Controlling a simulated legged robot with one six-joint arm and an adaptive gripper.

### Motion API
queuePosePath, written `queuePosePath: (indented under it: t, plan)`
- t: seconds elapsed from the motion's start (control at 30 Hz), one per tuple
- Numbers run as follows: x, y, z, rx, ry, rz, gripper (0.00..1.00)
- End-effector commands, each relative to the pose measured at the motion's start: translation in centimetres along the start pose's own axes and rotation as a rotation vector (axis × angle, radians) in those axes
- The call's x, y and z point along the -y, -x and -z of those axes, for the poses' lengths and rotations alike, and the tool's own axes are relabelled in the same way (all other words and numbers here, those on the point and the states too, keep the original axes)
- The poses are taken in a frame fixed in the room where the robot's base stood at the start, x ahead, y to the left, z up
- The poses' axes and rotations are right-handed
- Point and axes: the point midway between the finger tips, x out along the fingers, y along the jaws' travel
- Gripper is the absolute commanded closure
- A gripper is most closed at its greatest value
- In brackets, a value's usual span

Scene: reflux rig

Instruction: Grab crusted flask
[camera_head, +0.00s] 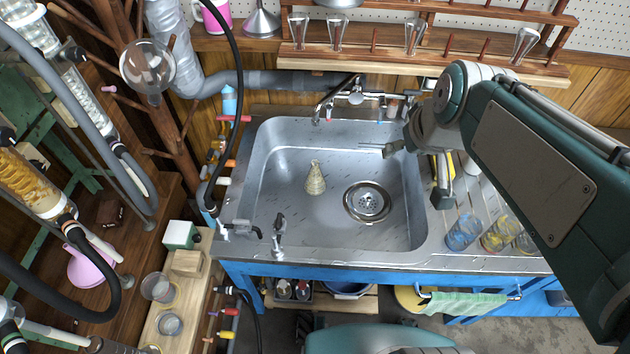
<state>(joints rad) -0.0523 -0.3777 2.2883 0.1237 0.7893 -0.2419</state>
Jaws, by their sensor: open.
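The crusted flask (315,180) is a small conical flask with a yellowish, crusty surface. It stands on the floor of the steel sink (290,225), left of the drain (367,202). My arm comes in from the right and hides part of the counter.
A faucet (356,97) stands at the sink's back edge, and taps (278,235) stand at the front left corner. Stained glasses (464,232) stand on the right drainboard. A wooden rack with glassware (414,36) hangs behind. The sink floor around the flask is clear.

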Motion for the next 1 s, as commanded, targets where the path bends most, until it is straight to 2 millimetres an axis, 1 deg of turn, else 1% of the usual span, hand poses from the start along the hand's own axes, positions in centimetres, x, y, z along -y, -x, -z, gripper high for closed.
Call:
queuePosePath:
  t: [0.03,0.2,0.37,0.5,0.67,0.8,0.87,1.0]
  plan:
    - [0.1,-1.0,1.1,0.008,0.02,0.013,0.23]
    - [0.7,-4.3,4.4,0.019,0.092,0.053,0.23]
    - [1.4,-7.9,7.2,0.027,0.156,0.087,0.23]
    - [2.0,-11.5,9.4,0.032,0.21,0.114,0.23]
    - [2.9,-16.1,11.3,0.039,0.271,0.142,0.23]
    - [3.6,-20.4,12.5,0.044,0.321,0.163,0.23]
    - [4.0,-22.3,12.9,0.045,0.343,0.172,0.23]
    - [4.9,-26.9,13.4,0.05,0.393,0.189,0.23]
